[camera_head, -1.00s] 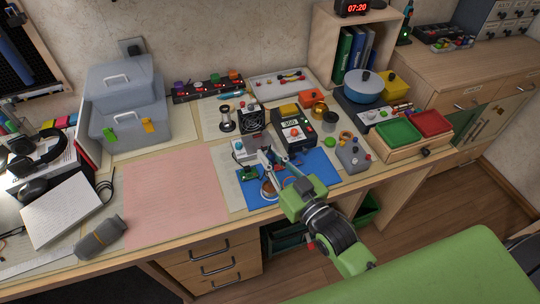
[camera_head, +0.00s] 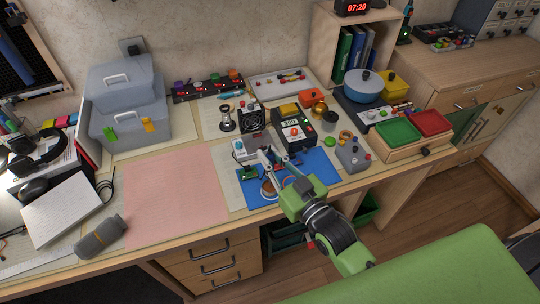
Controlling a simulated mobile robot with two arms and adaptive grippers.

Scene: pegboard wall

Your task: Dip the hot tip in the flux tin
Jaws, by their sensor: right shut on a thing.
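My right gripper (camera_head: 264,154) is over the back edge of the blue mat (camera_head: 310,164), beside the green circuit board (camera_head: 250,173). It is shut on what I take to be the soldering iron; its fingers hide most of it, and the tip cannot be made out. The soldering station (camera_head: 293,130) with a lit display stands just behind and to the right. A small round tin-like thing (camera_head: 268,188) lies on the mat, partly behind the gripper; I cannot tell whether it is the flux tin. My left gripper is not in view.
A brass-coloured round thing (camera_head: 319,109) and an orange box (camera_head: 310,98) stand behind the station. A small fan (camera_head: 251,119) and a solder spool (camera_head: 227,121) are at the back left. A grey box with knobs (camera_head: 353,154) stands right of the mat. The pink mat (camera_head: 175,190) is clear.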

